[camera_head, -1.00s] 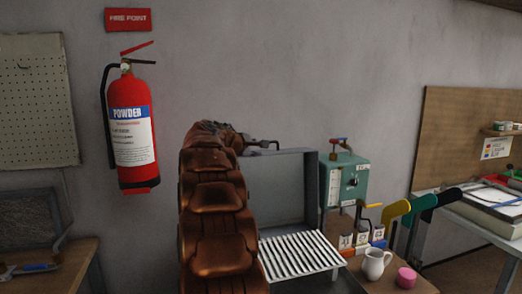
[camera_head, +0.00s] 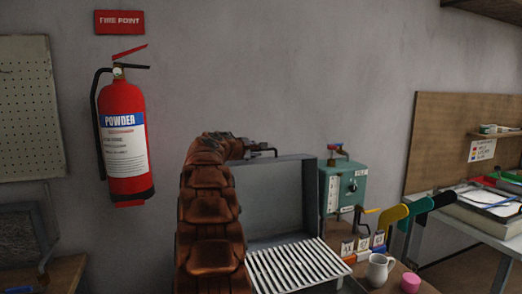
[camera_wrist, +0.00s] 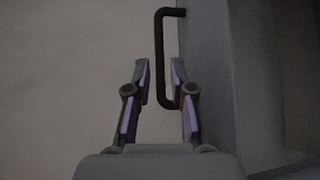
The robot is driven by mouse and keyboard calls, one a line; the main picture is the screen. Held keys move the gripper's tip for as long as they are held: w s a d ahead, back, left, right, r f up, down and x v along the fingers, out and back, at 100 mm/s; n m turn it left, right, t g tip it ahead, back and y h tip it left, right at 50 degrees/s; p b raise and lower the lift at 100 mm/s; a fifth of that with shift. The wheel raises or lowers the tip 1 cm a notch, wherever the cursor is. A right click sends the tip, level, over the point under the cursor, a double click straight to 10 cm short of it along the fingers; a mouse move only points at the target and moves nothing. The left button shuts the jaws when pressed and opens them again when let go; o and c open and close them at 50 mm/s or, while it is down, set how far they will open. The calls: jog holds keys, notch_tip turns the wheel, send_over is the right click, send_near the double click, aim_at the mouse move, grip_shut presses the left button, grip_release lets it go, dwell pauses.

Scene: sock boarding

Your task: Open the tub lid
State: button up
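The grey tub lid (camera_head: 285,195) stands upright behind a white slatted rack (camera_head: 300,265) in the head view, so the tub looks open. A dark handle (camera_head: 262,150) sits at the lid's top edge. In the wrist view the black bent handle (camera_wrist: 160,50) runs lengthwise beside the grey panel (camera_wrist: 210,70). My gripper (camera_wrist: 161,68) has its two fingers apart, with the handle showing in the gap between them. I cannot tell whether a finger touches it. In the head view my brown arm hides the left part of the tub and most of the gripper.
A teal control box (camera_head: 343,188) stands just right of the tub. Several coloured paddles, a white jug (camera_head: 379,268) and a pink pot (camera_head: 410,282) are at the right. A red fire extinguisher (camera_head: 123,140) hangs on the wall at left. The wall above the lid is clear.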

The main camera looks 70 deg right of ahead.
jog(key=shift+p+x, duration=0.95)
jog(key=shift+x, duration=1.6)
jog(key=shift+c, duration=0.5)
grip_shut()
